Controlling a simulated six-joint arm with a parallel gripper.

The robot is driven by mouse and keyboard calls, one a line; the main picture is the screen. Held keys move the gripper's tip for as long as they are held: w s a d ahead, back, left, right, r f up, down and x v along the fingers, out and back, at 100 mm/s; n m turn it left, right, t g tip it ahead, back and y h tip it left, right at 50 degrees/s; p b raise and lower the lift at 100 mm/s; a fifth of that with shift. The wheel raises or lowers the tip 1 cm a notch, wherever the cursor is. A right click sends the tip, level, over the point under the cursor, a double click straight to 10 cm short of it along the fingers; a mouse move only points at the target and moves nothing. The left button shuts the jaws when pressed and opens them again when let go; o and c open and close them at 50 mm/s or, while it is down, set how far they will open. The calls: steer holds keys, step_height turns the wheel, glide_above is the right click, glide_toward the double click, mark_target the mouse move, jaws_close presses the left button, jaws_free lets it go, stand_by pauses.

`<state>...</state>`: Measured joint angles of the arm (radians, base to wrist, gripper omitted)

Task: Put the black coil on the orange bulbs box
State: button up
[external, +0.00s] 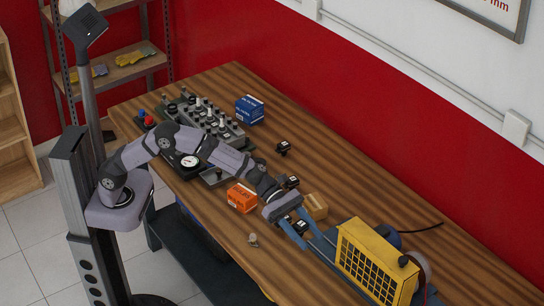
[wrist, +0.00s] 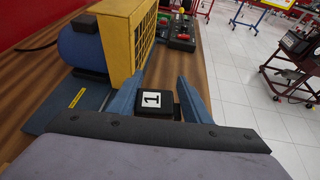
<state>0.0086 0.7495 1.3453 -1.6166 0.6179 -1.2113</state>
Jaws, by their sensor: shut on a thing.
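My gripper (external: 304,231) is at the end of my outstretched arm, low over the wooden bench, just left of the yellow engine trainer. Its two blue fingers are shut on a black coil (wrist: 157,103), a small block with a white label reading "1". The coil (external: 300,226) is partly hidden between the fingers in the external view. The orange bulbs box (external: 242,198) stands on the bench to the left of my gripper, apart from it, with its top clear. The orange box is not in the wrist view.
A cardboard box (external: 316,206) stands close behind my gripper. Other small black parts (external: 283,147) lie further back. The yellow-fronted trainer (external: 372,265) is to the right. A small pale part (external: 253,240) stands in front. Blue boxes (external: 249,110) and a grey block stand at the far end.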

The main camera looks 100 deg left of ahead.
steer(key=a+r+n+t+y+b, duration=0.1)
steer(key=a+r, duration=0.4)
steer(key=a, duration=0.3)
steer(key=a+r+n+t+y+b, duration=0.1)
steer(key=a+r+n, duration=0.1)
steer(key=a+r, duration=0.5)
steer(key=s+a+r+n+y+b, duration=0.1)
steer(key=s+a+r+y, duration=0.1)
steer(key=s+a, duration=0.4)
steer(key=s+a+r+n+t+y+b, duration=0.1)
steer(key=s+a+r+y, duration=0.1)
steer(key=s+a, duration=0.4)
steer(key=a+r, duration=0.1)
steer(key=a, duration=0.4)
steer(key=shift+a+r+n, duration=0.15)
steer(key=shift+r+n, duration=0.1)
steer(key=shift+n, duration=0.15)
steer(key=s, duration=0.1)
steer(key=s+f, duration=0.1)
steer(key=s, duration=0.2)
steer(key=shift+d+f, duration=0.2)
steer(key=shift+f, duration=0.15)
steer(key=m+g+h, duration=0.1)
steer(key=m+h, duration=0.2)
glide_above(251, 197)
step_height(251, 197, down, 10)
steer(key=r, duration=0.1)
steer(key=shift+s+a+f+b, duration=0.1)
steer(key=shift+f+b, duration=0.85)
steer(key=shift+f, duration=4.3)
